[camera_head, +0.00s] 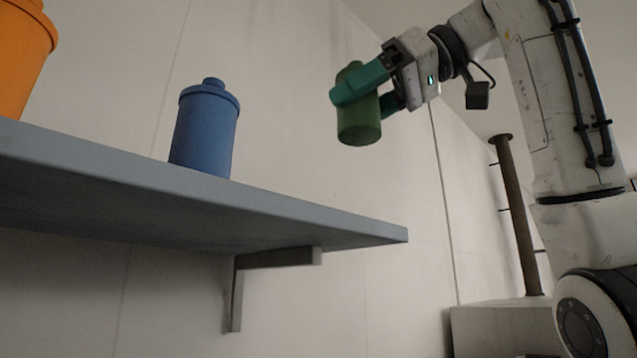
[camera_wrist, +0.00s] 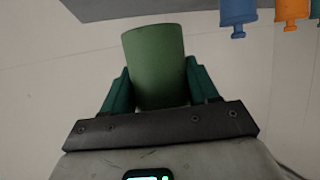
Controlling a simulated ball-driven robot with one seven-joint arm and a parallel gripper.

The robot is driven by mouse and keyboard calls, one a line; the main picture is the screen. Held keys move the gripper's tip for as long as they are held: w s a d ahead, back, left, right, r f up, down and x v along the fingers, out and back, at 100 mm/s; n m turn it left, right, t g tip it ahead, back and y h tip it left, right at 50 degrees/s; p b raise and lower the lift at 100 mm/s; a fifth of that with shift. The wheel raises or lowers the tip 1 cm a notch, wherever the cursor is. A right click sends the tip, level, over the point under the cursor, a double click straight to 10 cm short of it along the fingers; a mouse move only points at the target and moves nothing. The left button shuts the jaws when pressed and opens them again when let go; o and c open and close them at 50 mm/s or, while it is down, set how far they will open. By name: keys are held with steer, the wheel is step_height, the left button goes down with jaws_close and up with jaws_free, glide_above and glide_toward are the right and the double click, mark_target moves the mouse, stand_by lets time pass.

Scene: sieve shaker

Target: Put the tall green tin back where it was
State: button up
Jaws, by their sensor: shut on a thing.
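The tall green tin (camera_head: 359,128) is held in the air by my gripper (camera_head: 362,84), whose teal fingers are shut around it. In the head view it is close to upright, slightly tilted, above and near the right end of the shelf. In the wrist view the green tin (camera_wrist: 155,65) sits between the two fingers (camera_wrist: 158,88), which press on its sides. Part of the tin is hidden by the fingers in the head view. The grey shelf (camera_head: 300,218) is at the lower left, and its right end has bare room. The tin does not touch the shelf.
A blue tin (camera_head: 204,132) stands on the shelf, with an orange tin (camera_head: 22,60) farther left. The wrist view shows a blue tin (camera_wrist: 238,14) and an orange one (camera_wrist: 291,10). A bracket (camera_head: 238,290) supports the shelf. A brown post (camera_head: 517,215) stands at right.

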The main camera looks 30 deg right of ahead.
steer(key=w+a+f, duration=0.1)
steer(key=f, duration=0.1)
steer(key=w+f, duration=0.2)
steer(key=w+a+f, duration=0.1)
steer(key=f, duration=0.1)
steer(key=shift+w+a, duration=0.35)
steer(key=shift+w+a+f, duration=0.1)
steer(key=shift+w+f, duration=0.05)
steer(key=shift+f, duration=0.75)
steer(key=shift+w+a+f, duration=0.1)
steer(key=shift+f, duration=0.75)
steer(key=shift+d+f, duration=0.1)
steer(key=o, duration=1.1)
steer(key=shift+s+d, duration=0.1)
steer(key=b+v, duration=0.3)
steer(key=v, duration=0.9)
